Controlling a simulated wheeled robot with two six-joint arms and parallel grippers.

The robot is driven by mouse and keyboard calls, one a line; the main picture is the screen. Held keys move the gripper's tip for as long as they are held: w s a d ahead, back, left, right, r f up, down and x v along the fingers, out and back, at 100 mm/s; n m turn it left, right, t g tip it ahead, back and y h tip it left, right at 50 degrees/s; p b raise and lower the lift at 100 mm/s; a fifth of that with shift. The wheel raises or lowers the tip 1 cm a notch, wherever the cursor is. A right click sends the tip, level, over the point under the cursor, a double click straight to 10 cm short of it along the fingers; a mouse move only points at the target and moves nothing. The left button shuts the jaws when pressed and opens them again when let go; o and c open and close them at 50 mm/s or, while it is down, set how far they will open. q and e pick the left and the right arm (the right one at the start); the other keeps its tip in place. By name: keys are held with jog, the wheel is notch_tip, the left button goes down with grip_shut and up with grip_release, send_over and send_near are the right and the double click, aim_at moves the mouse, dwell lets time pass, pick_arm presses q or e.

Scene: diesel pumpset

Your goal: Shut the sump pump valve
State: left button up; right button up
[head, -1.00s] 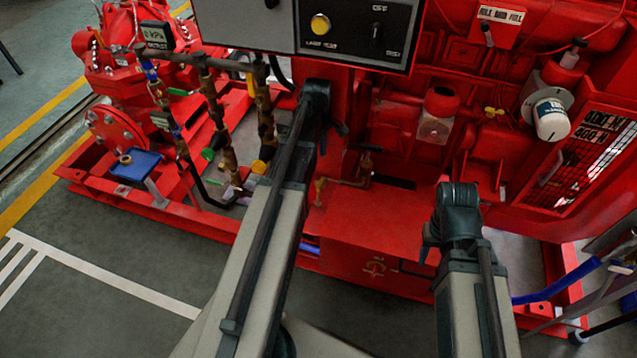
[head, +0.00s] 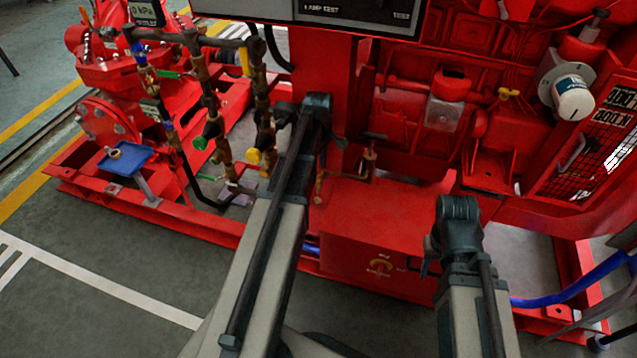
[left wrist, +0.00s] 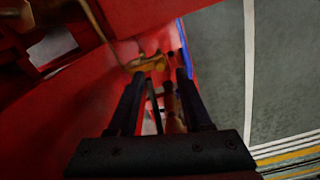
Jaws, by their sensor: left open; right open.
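A small brass pump (head: 369,162) with a dark cross handle stands upright by the red base tank. A thin pipe runs left from it to a small yellow-brass valve (head: 320,186), which I take as the sump pump valve; no label shows. My left gripper (left wrist: 160,78) is open, its two dark fingers reaching toward a yellow piece (left wrist: 146,64), apparently that valve's handle. I cannot tell whether they touch. My right gripper (head: 432,256) is open and empty, in front of the tank.
Brass pipework with a green-handled valve (head: 206,135) and a yellow-handled valve (head: 256,156) stands left of my left arm. The control panel (head: 345,14) hangs above. A white filter (head: 572,96) and a blue hose (head: 575,285) are at right. Floor lies clear at front left.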

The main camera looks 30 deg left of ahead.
aim_at(320, 176)
pick_arm(q)
jog(key=shift+f+b, duration=1.4)
jog(key=shift+f, duration=0.5)
grip_shut()
